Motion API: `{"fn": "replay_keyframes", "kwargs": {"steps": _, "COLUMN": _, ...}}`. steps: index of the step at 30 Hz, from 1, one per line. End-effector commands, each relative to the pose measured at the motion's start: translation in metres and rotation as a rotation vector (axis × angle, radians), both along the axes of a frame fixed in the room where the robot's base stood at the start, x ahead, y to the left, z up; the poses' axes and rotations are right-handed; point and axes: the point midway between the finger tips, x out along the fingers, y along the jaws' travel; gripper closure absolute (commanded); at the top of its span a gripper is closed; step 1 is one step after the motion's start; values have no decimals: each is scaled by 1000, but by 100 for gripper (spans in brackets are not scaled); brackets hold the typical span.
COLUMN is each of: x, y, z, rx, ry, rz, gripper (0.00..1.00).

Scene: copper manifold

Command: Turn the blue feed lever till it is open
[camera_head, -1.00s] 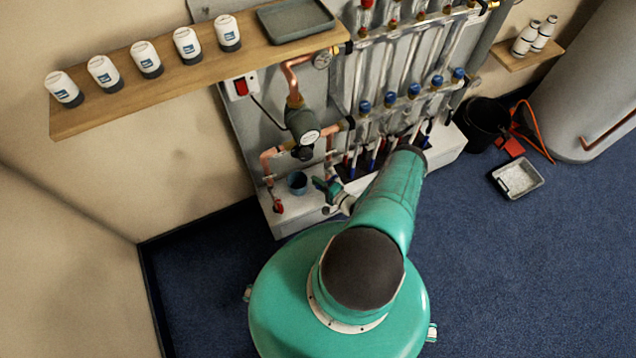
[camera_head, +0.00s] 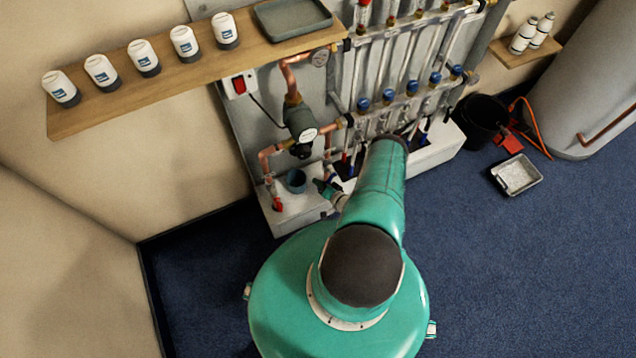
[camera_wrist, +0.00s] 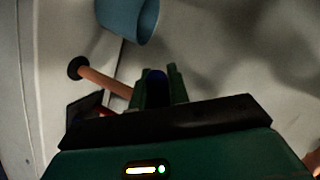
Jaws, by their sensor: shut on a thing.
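My gripper (camera_head: 324,187) is low at the front of the manifold, beside the blue cup, in the head view. In the wrist view my gripper (camera_wrist: 156,84) has its two green fingers close together on a small dark blue piece, which I take to be the blue feed lever (camera_wrist: 156,76). Only a little of the lever shows between the fingers; the rest is hidden. Its angle cannot be told. In the head view the lever cannot be made out clearly behind my gripper.
A blue cup (camera_head: 296,181) stands on the white ledge close left of my gripper; it also shows in the wrist view (camera_wrist: 130,18). A copper pipe (camera_wrist: 103,81) runs near my fingers. A pump (camera_head: 300,122) is above.

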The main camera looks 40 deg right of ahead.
Motion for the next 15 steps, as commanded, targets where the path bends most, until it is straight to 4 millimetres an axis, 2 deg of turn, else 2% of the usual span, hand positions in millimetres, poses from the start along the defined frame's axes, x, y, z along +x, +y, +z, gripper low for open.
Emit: {"fn": "replay_keyframes", "kwargs": {"steps": 15, "x": -7, "y": -24, "z": -23, "rx": -472, "ry": 139, "rz": 1, "gripper": 100}}
